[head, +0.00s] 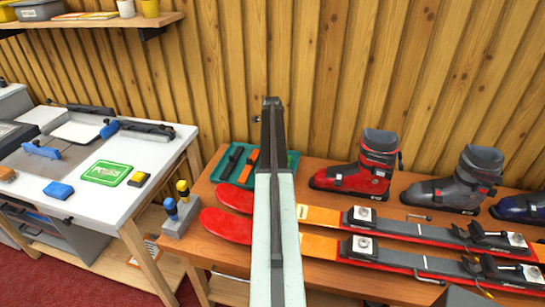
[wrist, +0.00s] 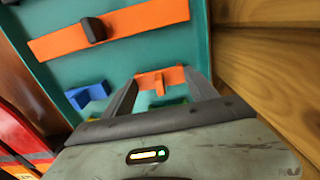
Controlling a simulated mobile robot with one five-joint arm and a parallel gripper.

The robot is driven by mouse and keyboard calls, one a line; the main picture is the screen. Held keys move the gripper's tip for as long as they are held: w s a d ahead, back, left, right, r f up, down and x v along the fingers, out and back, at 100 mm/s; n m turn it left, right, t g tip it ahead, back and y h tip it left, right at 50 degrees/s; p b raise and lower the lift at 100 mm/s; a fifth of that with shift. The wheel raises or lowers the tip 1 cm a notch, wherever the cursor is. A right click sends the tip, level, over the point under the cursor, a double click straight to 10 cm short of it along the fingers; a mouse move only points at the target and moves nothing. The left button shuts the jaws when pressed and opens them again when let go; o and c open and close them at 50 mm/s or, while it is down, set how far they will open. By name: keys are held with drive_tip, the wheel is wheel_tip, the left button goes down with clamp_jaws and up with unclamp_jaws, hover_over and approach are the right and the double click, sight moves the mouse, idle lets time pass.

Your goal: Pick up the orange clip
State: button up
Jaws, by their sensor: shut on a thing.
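The orange clip (wrist: 152,81) is a small bar-like piece with a short stub, seen in the wrist view. My gripper (wrist: 160,79) is shut on it, with a dark finger on either side. Behind it is the teal tray (wrist: 55,66), also seen in the head view (head: 293,160). Whether the clip still touches the tray floor, I cannot tell. In the head view my arm crosses in front of the tray and the clip is not visible.
The tray also holds an orange strap (wrist: 130,27) with a dark buckle and a blue clip (wrist: 86,95). The wooden wall (wrist: 270,60) is close on the right in the wrist view. Skis (head: 430,262) and boots (head: 362,172) occupy the bench to the right.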

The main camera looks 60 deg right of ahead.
wheel_tip(320, 180, up, 10)
drive_tip(key=p, duration=0.9)
drive_tip(key=shift+r+p, duration=0.1)
drive_tip(key=shift+p, duration=0.25)
